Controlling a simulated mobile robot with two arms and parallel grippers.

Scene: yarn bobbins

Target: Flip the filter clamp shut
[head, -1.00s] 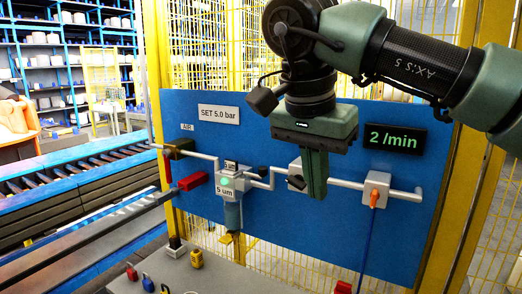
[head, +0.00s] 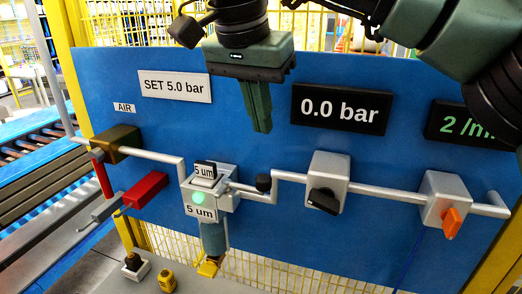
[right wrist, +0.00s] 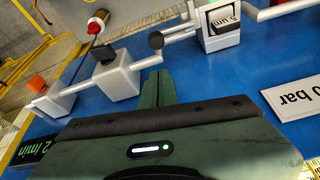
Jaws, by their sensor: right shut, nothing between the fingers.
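The filter (head: 210,200) is a grey housing on the blue panel, marked "5 um", with a lit green spot and a blue-grey bowl (head: 213,237) below. A short rod with a round black knob (head: 263,183) sticks out from its right side, apparently the clamp lever. In the right wrist view the knob (right wrist: 156,40) stands clear of the fingers, and the filter housing (right wrist: 219,38) is at top right. My right gripper (head: 262,130) is shut and empty, above the knob in the head view. Its fingertips also show in the right wrist view (right wrist: 160,75). My left gripper is out of view.
A grey pipe runs across the panel (head: 130,75). Right of the filter are a regulator with a black knob (head: 323,200) and a box with an orange lever (head: 452,218). A brass valve (head: 115,143) and red block (head: 145,190) are left. A display (head: 338,108) reads 0.0 bar.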

